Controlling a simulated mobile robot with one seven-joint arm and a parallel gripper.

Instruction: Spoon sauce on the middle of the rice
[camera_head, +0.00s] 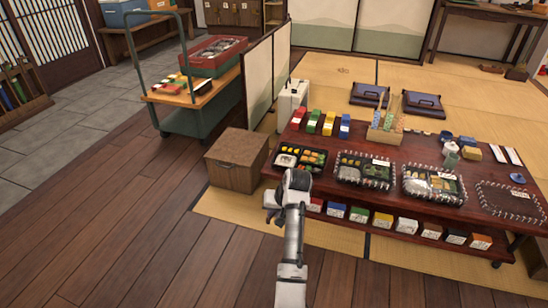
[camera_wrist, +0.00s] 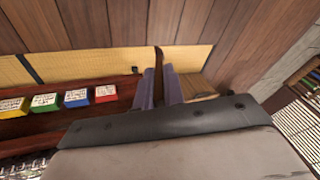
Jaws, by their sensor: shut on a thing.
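My gripper (camera_wrist: 160,86) is shut on a slender dark brown thing (camera_wrist: 158,60), which looks like a spoon; its far end is unclear. In the head view my wrist is in front of the low red-brown table's (camera_head: 385,148) left front edge, and the held thing cannot be made out. Black lunch boxes stand on the table: a left one (camera_head: 300,158), a middle one (camera_head: 364,170) and a right one (camera_head: 433,184). White patches that look like rice (camera_head: 347,173) show in them. I cannot tell which vessel holds sauce.
A wooden box (camera_head: 237,160) stands left of the table. Coloured packs (camera_head: 328,123), a utensil holder (camera_head: 385,133) and pale cups (camera_head: 450,149) stand along the back. Several coloured boxes (camera_head: 383,219) sit on the lower shelf. The wooden floor (camera_head: 150,230) at left is clear.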

